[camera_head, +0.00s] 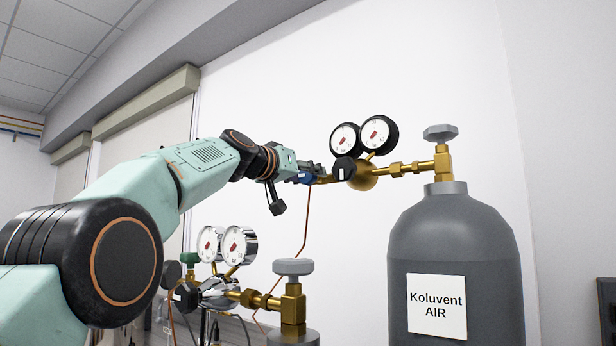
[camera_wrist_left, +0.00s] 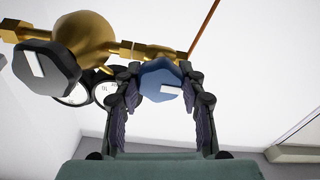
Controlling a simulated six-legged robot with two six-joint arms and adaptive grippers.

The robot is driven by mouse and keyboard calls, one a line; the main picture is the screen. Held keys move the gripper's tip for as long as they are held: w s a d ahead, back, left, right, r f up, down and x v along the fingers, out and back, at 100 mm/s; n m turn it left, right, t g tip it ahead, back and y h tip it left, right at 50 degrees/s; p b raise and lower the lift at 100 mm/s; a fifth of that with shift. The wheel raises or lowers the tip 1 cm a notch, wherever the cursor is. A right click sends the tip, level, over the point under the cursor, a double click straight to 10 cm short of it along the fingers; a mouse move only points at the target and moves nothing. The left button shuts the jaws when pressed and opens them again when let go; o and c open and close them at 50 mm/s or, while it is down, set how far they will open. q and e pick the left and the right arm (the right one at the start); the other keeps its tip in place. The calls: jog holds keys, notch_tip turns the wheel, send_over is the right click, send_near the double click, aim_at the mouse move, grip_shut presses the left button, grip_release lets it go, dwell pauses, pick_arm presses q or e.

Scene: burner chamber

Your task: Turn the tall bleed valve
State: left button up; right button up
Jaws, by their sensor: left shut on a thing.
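The tall Koluvent AIR cylinder (camera_head: 455,250) stands at the right in the head view, with a brass regulator (camera_head: 364,180) and two black-rimmed gauges (camera_head: 374,136) on its neck. A blue valve knob (camera_head: 305,178) sits at the left end of this regulator. My left gripper (camera_head: 306,172) reaches it from the left. In the left wrist view the blue knob (camera_wrist_left: 161,80) is between the two fingers (camera_wrist_left: 161,95), which are shut on it. A dark knob with a white mark (camera_wrist_left: 45,68) is left of it. My right gripper is not in view.
A shorter cylinder with a grey handwheel (camera_head: 293,267), chrome gauges (camera_head: 238,245) and a green knob (camera_head: 189,259) stands below. A thin copper tube (camera_head: 307,225) runs down from the tall regulator. A grey handwheel (camera_head: 440,133) tops the tall cylinder.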

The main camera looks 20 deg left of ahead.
pick_arm(q)
jog(key=shift+w+d+f, duration=0.1)
jog(key=shift+f, duration=0.3)
jog(key=o, duration=1.2)
jog(key=shift+r, duration=0.3)
jog(key=shift+c, duration=0.2)
jog(key=shift+s, duration=0.2)
jog(key=shift+s+a+r, duration=0.15)
jog(key=shift+s+a, duration=0.2)
jog(key=shift+s, duration=0.05)
jog(key=v, duration=1.1)
jog(key=shift+d, duration=0.1)
